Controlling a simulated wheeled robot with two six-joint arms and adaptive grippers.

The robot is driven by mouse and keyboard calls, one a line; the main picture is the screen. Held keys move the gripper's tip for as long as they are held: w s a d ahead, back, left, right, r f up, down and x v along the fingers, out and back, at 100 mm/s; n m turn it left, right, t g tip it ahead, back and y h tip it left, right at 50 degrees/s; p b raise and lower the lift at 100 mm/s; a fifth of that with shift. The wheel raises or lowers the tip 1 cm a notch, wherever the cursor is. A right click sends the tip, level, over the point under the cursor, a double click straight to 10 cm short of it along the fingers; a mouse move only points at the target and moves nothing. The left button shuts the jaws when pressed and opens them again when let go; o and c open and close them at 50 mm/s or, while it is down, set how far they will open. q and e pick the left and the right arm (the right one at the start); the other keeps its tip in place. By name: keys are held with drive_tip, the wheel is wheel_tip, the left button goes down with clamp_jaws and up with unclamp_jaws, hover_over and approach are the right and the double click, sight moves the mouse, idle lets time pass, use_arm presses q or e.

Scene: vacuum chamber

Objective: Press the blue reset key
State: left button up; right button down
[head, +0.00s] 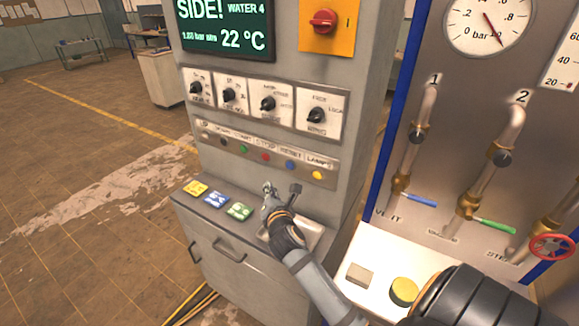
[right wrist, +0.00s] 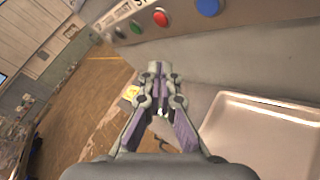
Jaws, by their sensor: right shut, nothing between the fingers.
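The blue reset key (head: 290,164) is a round button in the row on the slanted strip of the grey control cabinet, under a label reading RESET. In the right wrist view the blue key (right wrist: 208,7) shows large at the top edge, right of the red button. My right gripper (head: 268,188) is shut and empty, below the button row and apart from it. In the right wrist view its closed fingertips (right wrist: 160,68) point toward the panel, below and left of the blue key. My left gripper is in neither view.
Beside the blue key are a red button (head: 265,156) and a yellow button (head: 317,175). Rotary switches (head: 268,104) sit above. Yellow, blue and green tiles (head: 239,211) lie on the ledge, with a shallow tray (right wrist: 265,130) to the right. A pipe panel (head: 450,140) stands at right.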

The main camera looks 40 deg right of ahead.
sight(290, 166)
drive_tip(key=shift+d, duration=0.1)
drive_tip(key=w+d, duration=0.3)
drive_tip(key=d, duration=0.5)
drive_tip(key=shift+w, duration=0.15)
idle(1.4)
drive_tip(key=shift+w+d, duration=0.2)
drive_tip(key=shift+d, duration=0.2)
